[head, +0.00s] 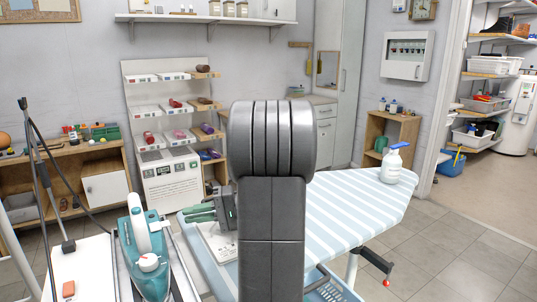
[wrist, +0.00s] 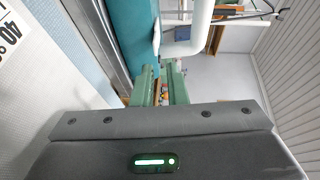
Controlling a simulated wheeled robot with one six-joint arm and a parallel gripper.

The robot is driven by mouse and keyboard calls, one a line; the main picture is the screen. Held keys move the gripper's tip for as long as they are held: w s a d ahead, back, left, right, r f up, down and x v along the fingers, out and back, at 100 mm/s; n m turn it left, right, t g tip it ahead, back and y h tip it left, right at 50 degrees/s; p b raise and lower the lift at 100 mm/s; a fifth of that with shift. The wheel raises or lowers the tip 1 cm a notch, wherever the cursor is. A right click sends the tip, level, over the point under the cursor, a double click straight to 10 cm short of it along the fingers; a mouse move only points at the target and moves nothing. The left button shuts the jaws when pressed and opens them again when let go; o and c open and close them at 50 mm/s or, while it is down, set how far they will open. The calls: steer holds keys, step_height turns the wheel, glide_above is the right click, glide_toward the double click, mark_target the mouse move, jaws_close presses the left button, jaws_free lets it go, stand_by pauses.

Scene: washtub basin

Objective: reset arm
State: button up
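My gripper (head: 190,213) is at the left side of my raised grey arm in the head view, over the near left end of the striped ironing board (head: 345,205). Its green fingers point left, toward a teal and white steam iron (head: 130,262). The wrist view shows both green fingers (wrist: 160,75) with a narrow gap between them and nothing held. The teal body of the iron (wrist: 128,35) and its white handle (wrist: 200,28) show beyond the fingers, apart from them as far as I can tell. My arm hides the middle of the board.
A white spray bottle (head: 391,166) stands on the board's far right. A white sheet with print (head: 217,240) lies below my gripper. A black tripod-like stand (head: 45,170) is at the left. Stepped display shelves (head: 150,85) stand behind. Tiled floor (head: 450,260) at the right is clear.

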mark_target(160, 225)
steer(key=a, duration=0.3)
steer(key=s+a, duration=0.1)
steer(key=a, duration=0.1)
steer(key=shift+a+f, duration=0.2)
steer(key=shift+f, duration=0.05)
steer(key=shift+w, duration=0.1)
steer(key=shift+d, duration=0.15)
